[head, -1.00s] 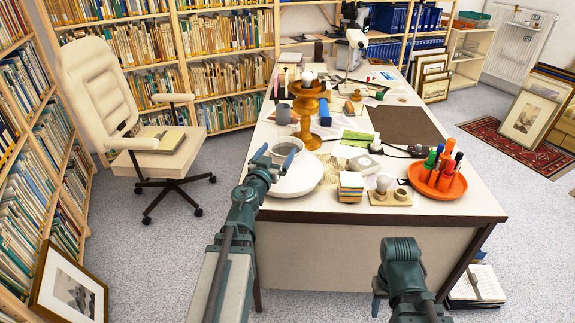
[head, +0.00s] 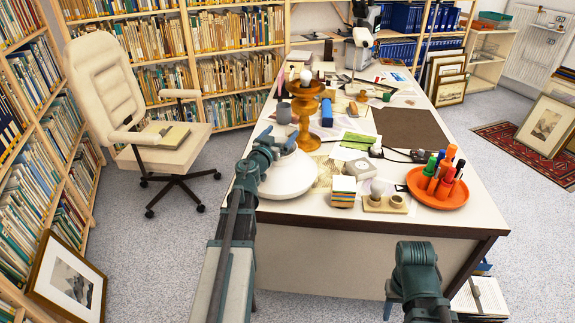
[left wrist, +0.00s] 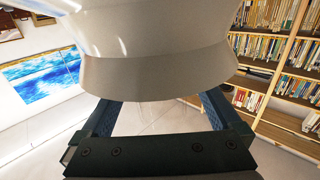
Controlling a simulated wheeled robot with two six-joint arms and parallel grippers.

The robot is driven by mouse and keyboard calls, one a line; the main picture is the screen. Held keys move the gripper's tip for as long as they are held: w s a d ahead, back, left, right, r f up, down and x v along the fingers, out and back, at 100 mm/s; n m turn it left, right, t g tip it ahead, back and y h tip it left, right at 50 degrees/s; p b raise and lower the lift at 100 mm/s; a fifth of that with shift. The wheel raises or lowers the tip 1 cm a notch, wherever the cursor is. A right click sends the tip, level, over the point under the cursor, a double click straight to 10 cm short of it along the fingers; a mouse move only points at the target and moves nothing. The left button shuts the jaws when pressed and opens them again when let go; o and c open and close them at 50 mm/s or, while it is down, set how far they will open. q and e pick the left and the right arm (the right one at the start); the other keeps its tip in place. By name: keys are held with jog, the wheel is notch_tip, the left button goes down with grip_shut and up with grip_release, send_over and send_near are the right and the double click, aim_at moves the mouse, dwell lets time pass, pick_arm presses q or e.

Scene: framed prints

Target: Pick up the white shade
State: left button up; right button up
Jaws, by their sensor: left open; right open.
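The white shade (head: 290,178) is a wide, glossy dome lying near the left front corner of the desk. Its upper collar is mostly hidden by my left gripper (head: 278,142) in the head view. In the left wrist view the shade's pale collar (left wrist: 160,78) fills the upper middle, with the open fingers (left wrist: 160,112) on either side of its lower edge. I cannot tell whether they touch it. My right gripper (head: 391,298) shows only in part at the bottom of the head view, low in front of the desk and away from the shade.
An orange wooden lamp base (head: 308,110) stands just behind the shade. A note block (head: 344,190), a bulb holder (head: 385,201) and an orange dish of markers (head: 437,190) stand along the front right. The desk (head: 330,216) has a dark front edge.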

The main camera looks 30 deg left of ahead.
pick_arm(q)
jog(key=shift+w, duration=0.6)
jog(key=shift+s+a, duration=0.1)
jog(key=shift+s, duration=0.05)
jog(key=shift+c, duration=0.5)
grip_shut()
